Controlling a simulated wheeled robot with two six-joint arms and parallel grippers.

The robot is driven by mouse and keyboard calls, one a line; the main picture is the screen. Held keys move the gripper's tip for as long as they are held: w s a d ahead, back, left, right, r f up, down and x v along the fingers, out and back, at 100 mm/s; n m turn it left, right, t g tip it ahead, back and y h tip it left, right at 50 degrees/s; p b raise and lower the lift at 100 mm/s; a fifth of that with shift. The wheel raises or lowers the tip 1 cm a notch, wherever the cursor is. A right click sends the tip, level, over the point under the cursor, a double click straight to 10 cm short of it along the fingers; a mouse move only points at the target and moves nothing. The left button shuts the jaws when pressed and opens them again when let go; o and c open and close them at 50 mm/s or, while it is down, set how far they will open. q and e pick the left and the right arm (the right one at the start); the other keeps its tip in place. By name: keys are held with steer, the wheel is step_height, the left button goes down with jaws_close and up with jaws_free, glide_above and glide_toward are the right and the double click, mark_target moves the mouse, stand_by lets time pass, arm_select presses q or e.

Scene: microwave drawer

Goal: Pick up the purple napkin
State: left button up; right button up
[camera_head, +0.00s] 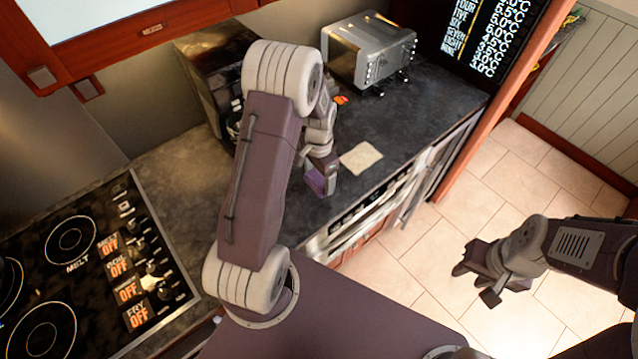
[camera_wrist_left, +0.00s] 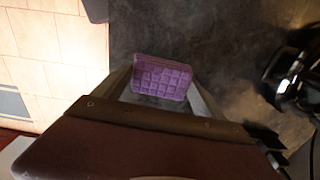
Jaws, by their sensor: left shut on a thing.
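The purple napkin (camera_head: 314,182) is a small, folded-looking piece between the fingers of my left gripper (camera_head: 320,184), above the dark counter near its front edge. In the left wrist view, the napkin (camera_wrist_left: 160,77) shows a waffle pattern and sits between the two finger bars of my left gripper (camera_wrist_left: 163,92), which is shut on it. Part of the napkin is hidden by the fingers in the head view. My right gripper (camera_head: 475,285) is open and empty over the tiled floor at the right.
A cream cloth (camera_head: 361,157) lies on the counter (camera_head: 420,130) just right of my left gripper. A silver toaster oven (camera_head: 368,50) stands at the back, with a small orange item (camera_head: 340,99) nearby. A black cooktop (camera_head: 90,270) is at left. A dark appliance (camera_head: 212,85) stands behind my left arm.

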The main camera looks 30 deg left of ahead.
arm_select(q)
steer(key=w+d+r+b, duration=0.1)
steer(key=w+d+r, duration=0.6)
steer(key=w+d, duration=0.1)
steer(key=shift+w+r+b, duration=0.15)
steer(key=shift+w+b, duration=0.1)
steer(key=shift+b, duration=0.15)
